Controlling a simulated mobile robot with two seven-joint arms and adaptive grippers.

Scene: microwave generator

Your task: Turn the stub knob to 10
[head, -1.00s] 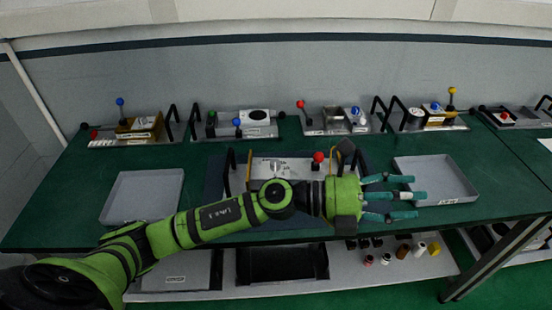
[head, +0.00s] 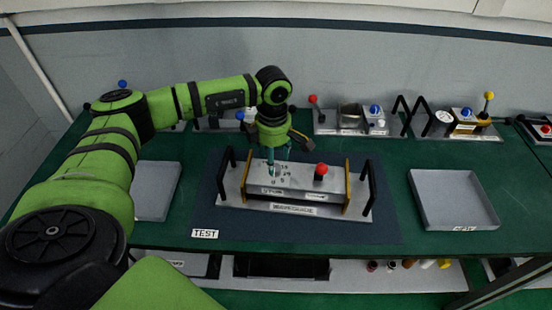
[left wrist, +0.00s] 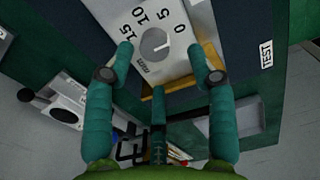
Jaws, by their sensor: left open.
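The microwave generator (head: 295,192) sits on the dark mat in the middle of the bench, with a dial on the left of its top. In the left wrist view the round grey stub knob (left wrist: 153,44) is ringed by the marks 0, 5, 10 and 15. A short line on it points away from the 10, but its exact reading is hard to tell. My left gripper (head: 271,170) points down over the dial, fingers spread open. In the left wrist view its fingers (left wrist: 160,55) stand around the knob, apart from it.
A red ball-topped lever (head: 321,171) stands right of the dial. Black handles (head: 368,190) rise at the generator's ends. A grey tray (head: 455,200) lies to the right, and another is partly behind my arm. Other devices (head: 350,118) line the back.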

